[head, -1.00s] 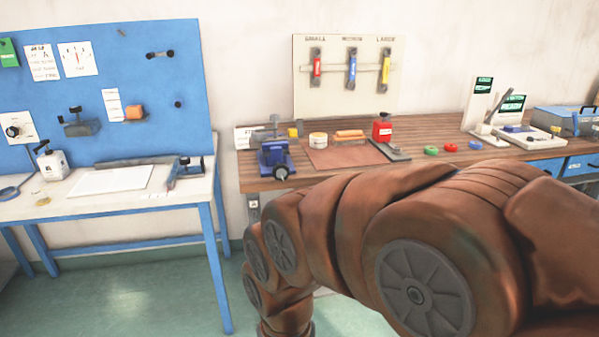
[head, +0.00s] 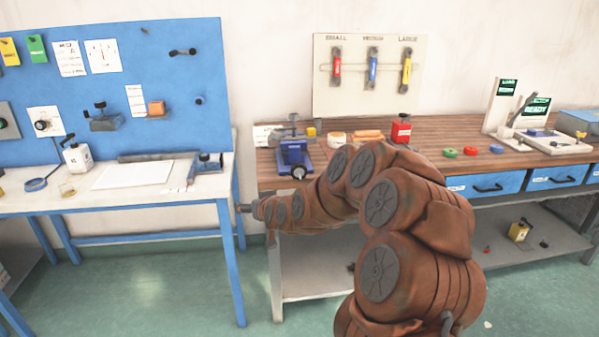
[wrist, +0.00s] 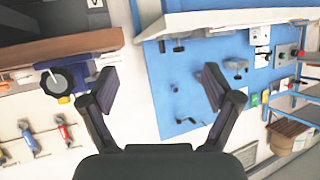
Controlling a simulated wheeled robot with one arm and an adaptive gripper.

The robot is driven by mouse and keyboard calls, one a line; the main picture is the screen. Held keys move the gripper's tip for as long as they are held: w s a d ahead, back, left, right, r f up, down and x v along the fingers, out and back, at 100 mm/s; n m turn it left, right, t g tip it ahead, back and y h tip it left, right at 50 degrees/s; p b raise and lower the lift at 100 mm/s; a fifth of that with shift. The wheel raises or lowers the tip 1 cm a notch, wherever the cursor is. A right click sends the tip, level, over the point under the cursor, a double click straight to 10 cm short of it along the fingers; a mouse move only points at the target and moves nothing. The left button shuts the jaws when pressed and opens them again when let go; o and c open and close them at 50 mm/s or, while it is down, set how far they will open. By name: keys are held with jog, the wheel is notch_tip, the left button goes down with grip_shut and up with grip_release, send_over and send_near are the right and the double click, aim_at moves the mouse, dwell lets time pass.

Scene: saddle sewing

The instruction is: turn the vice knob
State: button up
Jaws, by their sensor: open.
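The blue vice (head: 293,153) stands at the left front corner of the wooden bench. Its dark round knob (head: 299,172) faces the front edge. In the wrist view the scene is roughly upside down, and the vice (wrist: 92,68) with its knob (wrist: 57,82) shows at the upper left, outside my left-hand finger. My gripper (wrist: 160,78) is open and empty, its two dark fingers spread wide. In the head view my gripper (head: 243,208) is small, at the left end of my arm, lower left of the vice and apart from it.
The wooden bench (head: 450,132) also holds a red container (head: 401,130) and coloured rings (head: 472,151). A tool board (head: 345,100) hangs behind it. A white-topped blue table (head: 60,202) stands left, below a blue pegboard (head: 140,60). A narrow gap separates table and bench.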

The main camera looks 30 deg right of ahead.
jog(key=w+d+m+t+h, duration=0.2)
jog(key=w+d, duration=0.1)
jog(key=d, duration=0.5)
jog(key=m+t+h, duration=0.1)
jog(key=m+h, duration=0.1)
jog(key=h, duration=0.3)
send_near(299, 174)
jog(key=x, duration=0.3)
jog(key=shift+p+x, duration=1.05)
jog(key=shift+x, duration=2.85)
jog(key=shift+r, duration=0.1)
jog(key=c, duration=1)
jog(key=shift+d, duration=0.25)
jog(key=shift+c, duration=0.7)
jog(key=shift+a, duration=0.15)
jog(key=shift+b, duration=0.4)
